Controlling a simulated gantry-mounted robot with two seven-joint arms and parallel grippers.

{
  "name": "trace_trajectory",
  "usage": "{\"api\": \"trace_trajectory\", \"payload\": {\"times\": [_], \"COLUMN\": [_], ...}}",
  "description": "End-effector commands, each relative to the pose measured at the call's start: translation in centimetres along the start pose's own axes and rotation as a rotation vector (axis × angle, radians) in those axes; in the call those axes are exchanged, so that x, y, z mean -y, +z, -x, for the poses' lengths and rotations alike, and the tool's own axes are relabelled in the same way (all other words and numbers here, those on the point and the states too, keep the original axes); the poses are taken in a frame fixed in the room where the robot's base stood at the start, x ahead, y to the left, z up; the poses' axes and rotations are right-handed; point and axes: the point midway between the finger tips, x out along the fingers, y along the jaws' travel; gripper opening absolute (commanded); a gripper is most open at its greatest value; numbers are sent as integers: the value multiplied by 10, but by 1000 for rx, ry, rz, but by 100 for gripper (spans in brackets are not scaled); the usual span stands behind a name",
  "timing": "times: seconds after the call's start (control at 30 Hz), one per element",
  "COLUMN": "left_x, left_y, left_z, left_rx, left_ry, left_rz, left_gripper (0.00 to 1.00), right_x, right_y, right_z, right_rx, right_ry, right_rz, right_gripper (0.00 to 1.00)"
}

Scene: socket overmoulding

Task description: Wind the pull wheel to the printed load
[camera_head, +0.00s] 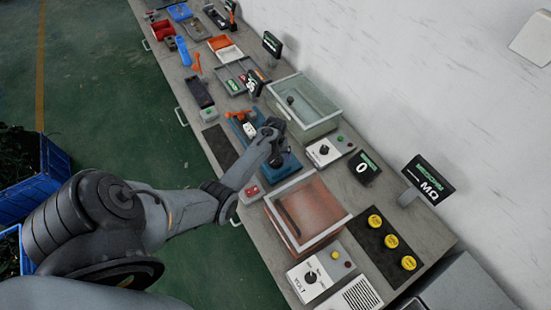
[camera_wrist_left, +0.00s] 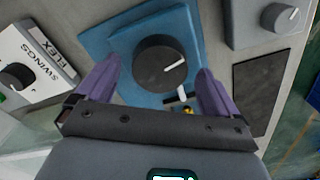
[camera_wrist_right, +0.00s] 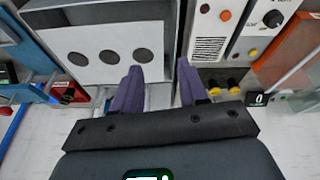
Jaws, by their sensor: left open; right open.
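The pull wheel, a black round knob (camera_wrist_left: 160,62) with a white pointer line, sits on a blue block (camera_wrist_left: 112,42) in the left wrist view. Its line points to the upper right. A small white mark shows on the block just below the wheel. My left gripper (camera_wrist_left: 157,78) is open, its purple fingers on either side of the wheel in the picture; I cannot tell whether they touch it. In the head view my left arm hides the wheel, and part of the blue fixture (camera_head: 283,170) shows. My right gripper (camera_wrist_right: 157,82) is open and empty. I see no readable printed load.
A SWINGS FLEX dial box (camera_wrist_left: 38,62) and a grey dial box (camera_wrist_left: 262,22) flank the blue block. A display (camera_head: 364,167) reads 0. Clear (camera_head: 303,108) and reddish (camera_head: 309,212) enclosures stand nearby. A grey panel with three dark discs (camera_wrist_right: 110,57) lies before my right gripper.

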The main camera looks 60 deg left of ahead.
Motion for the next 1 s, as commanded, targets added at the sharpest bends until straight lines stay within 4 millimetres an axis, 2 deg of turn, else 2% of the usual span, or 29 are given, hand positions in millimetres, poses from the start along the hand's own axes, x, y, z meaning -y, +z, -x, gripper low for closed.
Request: {"api": "trace_trajectory", "payload": {"times": [0.13, 0.47, 0.83, 1.0], "left_x": [0, 0, 0, 0], "left_y": [0, 0, 0, 0], "left_z": [-9, -10, -10, -6], "left_rx": [1, -1, 0, 1], "left_ry": [0, 1, 0, -1], "left_rz": [0, 0, -1, -99], "left_gripper": [95, 95, 39, 39], "right_x": [1, 1, 1, 0], "right_y": [0, 0, 0, -2], "right_z": [-2, -2, -2, 8], "right_rx": [0, 0, 0, 3], "right_ry": [-2, -4, -3, 0], "right_rz": [-3, -5, -4, 0], "right_gripper": [43, 43, 43, 43]}}
